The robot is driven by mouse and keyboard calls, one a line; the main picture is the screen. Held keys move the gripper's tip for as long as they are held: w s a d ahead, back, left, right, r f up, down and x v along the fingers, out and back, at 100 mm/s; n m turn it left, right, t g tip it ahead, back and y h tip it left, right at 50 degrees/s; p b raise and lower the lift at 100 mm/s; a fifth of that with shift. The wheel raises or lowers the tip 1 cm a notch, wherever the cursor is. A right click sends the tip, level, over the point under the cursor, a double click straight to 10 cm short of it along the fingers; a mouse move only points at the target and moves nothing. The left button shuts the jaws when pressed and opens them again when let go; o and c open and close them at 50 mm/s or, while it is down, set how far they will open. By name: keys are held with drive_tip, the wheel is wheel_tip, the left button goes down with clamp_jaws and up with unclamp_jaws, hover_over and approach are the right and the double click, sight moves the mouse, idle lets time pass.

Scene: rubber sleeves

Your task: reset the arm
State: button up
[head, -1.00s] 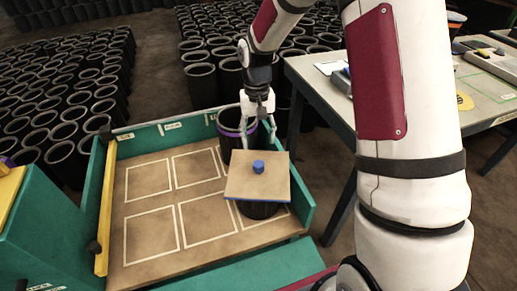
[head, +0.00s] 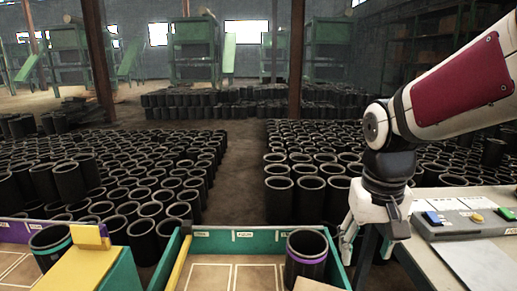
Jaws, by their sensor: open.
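My gripper (head: 362,246) is at the right in the head view, pointing down with its fingers apart and nothing seen between them. It hangs near the left edge of the grey table (head: 460,262), to the right of the teal tray (head: 185,232). A black rubber sleeve with a purple band (head: 306,257) stands upright in the tray, left of my gripper and apart from it. A brown board (head: 318,285) shows only partly at the bottom edge. My arm reaches in from the upper right.
A control box with blue and green buttons (head: 465,222) lies on the grey table. A yellow block (head: 88,268) and a teal-banded sleeve (head: 50,247) are at lower left. Many black sleeves (head: 290,200) crowd the floor behind. A bare floor aisle (head: 238,180) runs between them.

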drive_tip(key=s+r+t+p, duration=0.1)
drive_tip(key=s+r, duration=0.2)
drive_tip(key=s, duration=0.3)
drive_tip(key=s+r+t+p, duration=0.1)
drive_tip(key=s+r+p, duration=0.1)
drive_tip(key=s, duration=0.4)
drive_tip(key=s+r+n+p, duration=0.1)
drive_tip(key=s+r+p, duration=0.1)
drive_tip(key=s+r, duration=0.2)
drive_tip(key=shift+s+a+t+y, duration=0.2)
drive_tip(key=shift+s+t+y, duration=0.15)
drive_tip(key=shift+s, duration=0.9)
